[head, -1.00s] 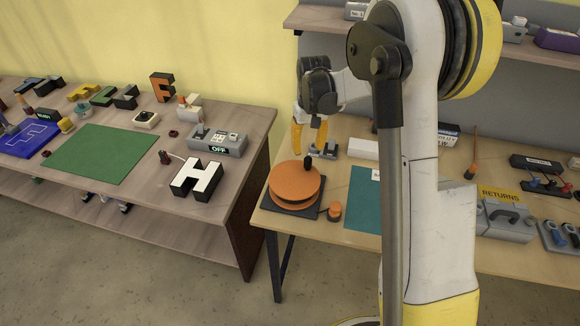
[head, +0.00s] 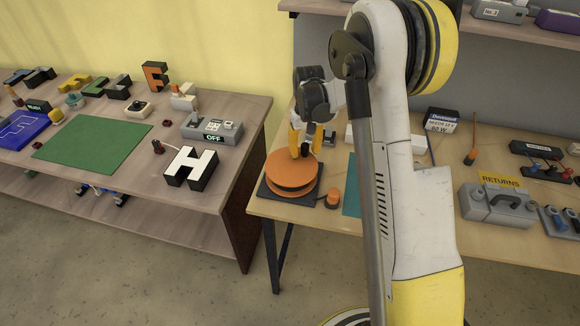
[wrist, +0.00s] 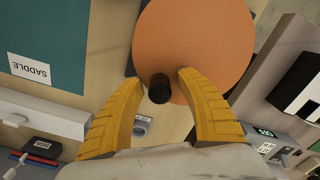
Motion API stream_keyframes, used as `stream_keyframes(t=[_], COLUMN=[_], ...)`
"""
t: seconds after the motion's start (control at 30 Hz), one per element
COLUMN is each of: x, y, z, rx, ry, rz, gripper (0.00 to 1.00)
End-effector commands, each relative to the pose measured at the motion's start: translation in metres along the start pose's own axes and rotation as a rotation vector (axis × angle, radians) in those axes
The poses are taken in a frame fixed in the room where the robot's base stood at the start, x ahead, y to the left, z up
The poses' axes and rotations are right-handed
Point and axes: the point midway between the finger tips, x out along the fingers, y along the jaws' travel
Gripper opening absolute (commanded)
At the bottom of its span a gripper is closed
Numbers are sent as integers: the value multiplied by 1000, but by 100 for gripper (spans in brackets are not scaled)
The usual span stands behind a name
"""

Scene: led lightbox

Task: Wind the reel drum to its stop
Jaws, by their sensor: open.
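The orange reel drum (head: 290,172) sits on a dark square base (head: 266,192) at the left front corner of the right-hand table. Its dark crank knob (wrist: 160,88) stands near the drum's edge, on the side nearest my gripper. My gripper (head: 304,153) is open with its yellow fingers pointing down at the knob.
An orange knob (head: 333,196) on a dark base stands just right of the drum. A teal mat (head: 350,200) lies beyond it. The left table, with the white H (head: 190,166) and OFF box (head: 211,130), stands across a gap.

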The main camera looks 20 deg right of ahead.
Motion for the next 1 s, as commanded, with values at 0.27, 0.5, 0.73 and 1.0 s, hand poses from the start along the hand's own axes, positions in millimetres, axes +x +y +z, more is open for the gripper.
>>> stream_keyframes(t=[0.27, 0.5, 0.73, 1.0], x=[-1, -1, 0, -1], y=[0, 1, 5, 5], z=[0, 2, 13, 15], rx=[0, 0, 1, 0], ry=[0, 0, 0, 0], rz=[0, 0, 0, 0], gripper=[12, 9, 9, 9])
